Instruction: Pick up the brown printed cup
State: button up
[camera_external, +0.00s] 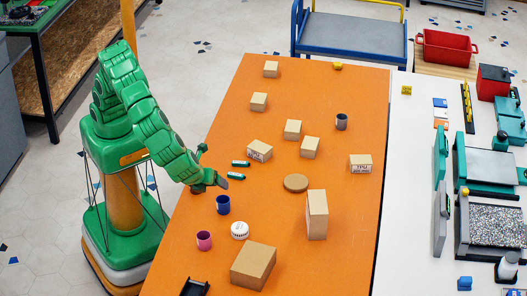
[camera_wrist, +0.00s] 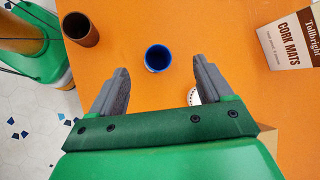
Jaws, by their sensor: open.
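The brown cup (camera_wrist: 80,30) stands at the upper left of the wrist view, near the table's edge; any print on it is too small to make out. I cannot see it in the external view, where my arm seems to hide it. My gripper (camera_wrist: 156,88) is open and empty above the table, its fingers apart on either side of the picture. The brown cup lies ahead of and left of the fingers, not between them. In the external view my gripper (camera_external: 213,180) is over the table's left side.
A blue cup (camera_wrist: 158,58) stands ahead between the fingers' lines. A white round tub (camera_wrist: 194,97) is partly hidden by the right finger. A cork mats box (camera_wrist: 295,40) stands right. A pink cup (camera_external: 204,240) and large box (camera_external: 253,265) stand at the near end of the orange table.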

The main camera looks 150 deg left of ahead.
jog(key=s+d+r+m+t+y, duration=0.1)
jog(key=s+d+r+m+y, duration=0.2)
jog(key=s, duration=0.4)
jog(key=s+d+r+m+t+y, duration=0.1)
jog(key=s+r+m+y, duration=0.25)
jog(key=s+m, duration=0.35)
jog(key=shift+n, duration=0.7)
jog(key=f, duration=1.5)
jog(key=shift+s+a, duration=0.15)
jog(key=shift+s, duration=0.2)
jog(key=shift+s+f+x, duration=0.1)
jog(key=shift+x, duration=1.85)
jog(key=shift+s+f+x, duration=0.1)
jog(key=shift+s+x, duration=0.05)
jog(key=shift+x, duration=1.8)
jog(key=c, duration=1)
jog(key=shift+r, duration=0.15)
